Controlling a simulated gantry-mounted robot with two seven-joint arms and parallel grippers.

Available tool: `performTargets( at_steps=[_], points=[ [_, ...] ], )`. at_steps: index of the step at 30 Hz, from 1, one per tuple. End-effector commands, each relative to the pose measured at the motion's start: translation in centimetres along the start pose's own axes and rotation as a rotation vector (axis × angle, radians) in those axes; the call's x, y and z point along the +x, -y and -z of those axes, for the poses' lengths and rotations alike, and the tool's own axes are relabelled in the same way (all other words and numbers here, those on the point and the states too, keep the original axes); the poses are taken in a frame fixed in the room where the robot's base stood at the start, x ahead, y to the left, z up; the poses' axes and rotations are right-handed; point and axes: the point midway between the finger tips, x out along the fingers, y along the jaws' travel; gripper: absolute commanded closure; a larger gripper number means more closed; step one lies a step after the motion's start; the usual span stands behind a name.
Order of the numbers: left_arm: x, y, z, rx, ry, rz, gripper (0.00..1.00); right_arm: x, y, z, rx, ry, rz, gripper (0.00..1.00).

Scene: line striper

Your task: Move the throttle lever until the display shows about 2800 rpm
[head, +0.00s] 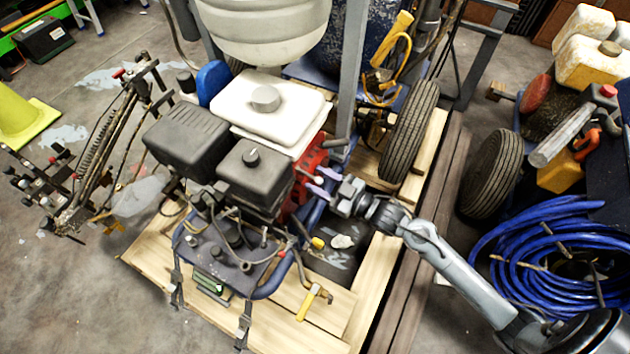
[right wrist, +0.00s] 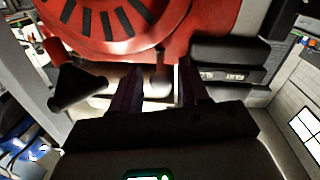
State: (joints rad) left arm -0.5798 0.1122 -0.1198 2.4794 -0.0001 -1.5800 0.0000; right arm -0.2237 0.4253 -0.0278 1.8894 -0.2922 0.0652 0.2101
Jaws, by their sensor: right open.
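The engine's red housing (head: 309,163) shows beside the black engine covers (head: 258,170) in the head view. My right gripper (head: 312,180) reaches in from the lower right, its fingers close to this side of the engine. In the right wrist view its two dark fingers (right wrist: 160,82) are apart, below the red recoil cover (right wrist: 135,25). A thin dark upright part, perhaps the throttle lever (right wrist: 160,70), shows between them; I cannot tell whether they touch it. A small green-lit panel (right wrist: 150,175) is cut off at the bottom edge, with no readable number. My left gripper is not in view.
The striper stands on a wooden pallet (head: 330,328). A hammer (head: 314,300) lies near its front. A black knob (right wrist: 78,88) sits left of the fingers. A tire (head: 410,130) stands behind my right arm, and coiled blue hose (head: 540,235) lies at the right.

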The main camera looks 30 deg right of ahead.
Motion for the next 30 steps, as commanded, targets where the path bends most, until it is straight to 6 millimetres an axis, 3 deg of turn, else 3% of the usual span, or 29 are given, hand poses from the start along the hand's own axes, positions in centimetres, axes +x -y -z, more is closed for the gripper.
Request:
performTargets(
  at_steps=[6,15,17,24,30],
  points=[
    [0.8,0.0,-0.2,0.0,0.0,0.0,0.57,1.4,0.0,0.0,0.0,-0.001,0.0,0.55],
    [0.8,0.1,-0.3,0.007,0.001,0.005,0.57,1.6,0.0,0.1,0.0,0.001,0.0,0.55],
    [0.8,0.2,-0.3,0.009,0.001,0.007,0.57,1.6,0.0,0.1,0.0,0.001,0.0,0.61],
    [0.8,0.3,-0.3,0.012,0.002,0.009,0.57,1.6,0.0,0.1,0.0,0.001,0.0,0.98],
    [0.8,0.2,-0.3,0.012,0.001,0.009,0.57,1.6,0.0,0.1,0.0,0.001,0.0,1.0]
  ],
)
